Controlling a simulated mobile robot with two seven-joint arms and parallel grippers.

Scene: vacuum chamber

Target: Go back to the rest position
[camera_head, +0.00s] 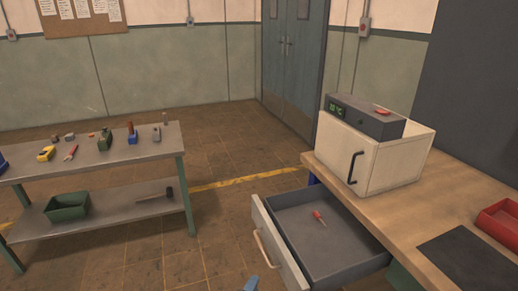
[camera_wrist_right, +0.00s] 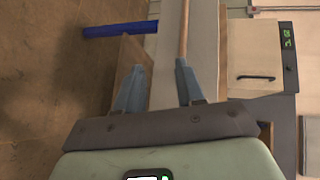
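My right gripper (camera_wrist_right: 158,68) shows in the right wrist view with its two blue-grey fingers spread apart and nothing held between them. In the head view only a small blue piece of it (camera_head: 250,284) shows at the bottom edge, in front of the open drawer. The drawer front (camera_head: 278,243) has a pale bar handle (camera_head: 271,250). In the right wrist view the handle (camera_wrist_right: 184,30) lies just beyond the right finger; whether they touch is unclear. My left gripper is in neither view.
The drawer (camera_head: 322,237) stands pulled out with a red screwdriver (camera_head: 319,217) inside. The closed vacuum chamber (camera_head: 370,155) and a red bin (camera_head: 499,222) are on the workbench (camera_head: 410,215). A tool table (camera_head: 90,165) stands left. Floor between is clear.

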